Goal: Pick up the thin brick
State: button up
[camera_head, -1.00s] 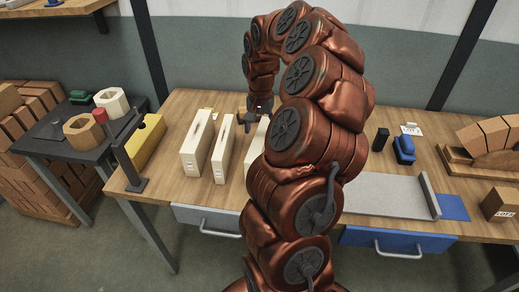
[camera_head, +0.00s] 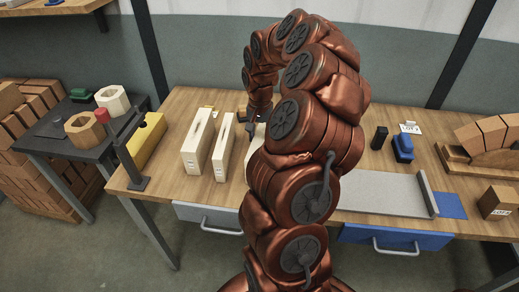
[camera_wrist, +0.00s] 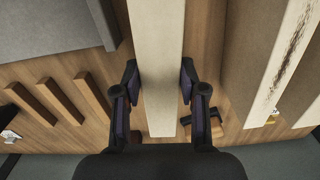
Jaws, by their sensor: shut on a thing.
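A pale, long brick (camera_wrist: 158,40) runs down the middle of the wrist view. My gripper (camera_wrist: 159,82) is shut on it, one dark finger against each side. In the head view my gripper (camera_head: 250,124) is low at the table, mostly hidden behind my arm, and only a small part of this brick (camera_head: 256,138) shows. Two other pale bricks, a wider one (camera_head: 190,160) and a narrower one (camera_head: 219,163), stand to its left on the wooden table. I cannot tell whether the held brick is clear of the table.
The neighbouring pale bricks (camera_wrist: 285,65) stand close on the right in the wrist view. A red-topped post (camera_head: 131,150) and yellow box (camera_head: 148,142) are at the table's left. A grey plate (camera_head: 385,193) and blue object (camera_head: 402,147) are at the right.

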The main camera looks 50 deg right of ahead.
grip_shut()
dwell(0.3)
